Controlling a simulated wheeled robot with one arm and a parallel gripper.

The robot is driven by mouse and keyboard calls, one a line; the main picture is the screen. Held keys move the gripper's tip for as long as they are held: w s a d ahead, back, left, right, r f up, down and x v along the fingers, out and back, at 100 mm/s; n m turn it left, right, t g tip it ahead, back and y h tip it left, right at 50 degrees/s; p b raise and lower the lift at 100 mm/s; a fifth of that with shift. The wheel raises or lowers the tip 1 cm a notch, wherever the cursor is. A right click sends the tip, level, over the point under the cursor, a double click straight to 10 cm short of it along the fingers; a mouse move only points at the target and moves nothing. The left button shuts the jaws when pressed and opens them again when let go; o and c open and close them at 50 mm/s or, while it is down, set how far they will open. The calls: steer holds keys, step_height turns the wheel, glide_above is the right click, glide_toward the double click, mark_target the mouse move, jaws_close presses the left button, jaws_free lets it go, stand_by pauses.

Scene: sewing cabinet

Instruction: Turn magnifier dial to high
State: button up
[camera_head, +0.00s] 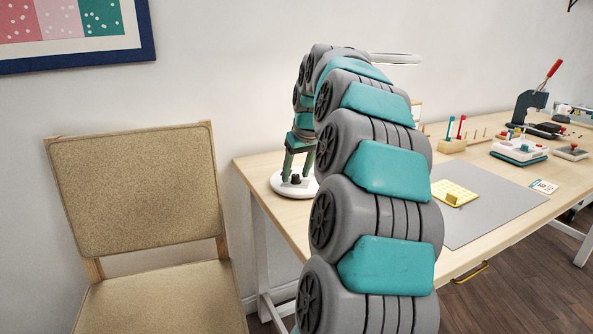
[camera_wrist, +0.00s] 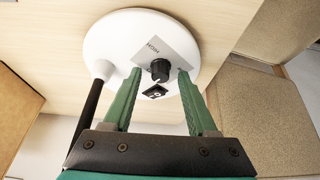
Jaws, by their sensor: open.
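The magnifier's white round base (camera_head: 279,186) stands on the table's left end; it fills the upper middle of the wrist view (camera_wrist: 105,45). Its black dial (camera_wrist: 160,70) sits on a pale plate (camera_wrist: 150,46) lettered HIGH, up and left of the dial. A black rocker switch (camera_wrist: 154,92) is just below the dial. The dial also shows small in the head view (camera_head: 296,179). My gripper (camera_wrist: 160,73) is open, its green fingertips to either side of the dial with gaps visible. It points down over the base in the head view (camera_head: 299,165). The dial's pointer setting is too small to read.
The magnifier's dark pole (camera_wrist: 88,112) rises close to the left finger. A tan chair (camera_head: 140,190) stands left of the table (camera_head: 262,170).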

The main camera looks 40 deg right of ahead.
jaws_close()
stand_by(0.5)
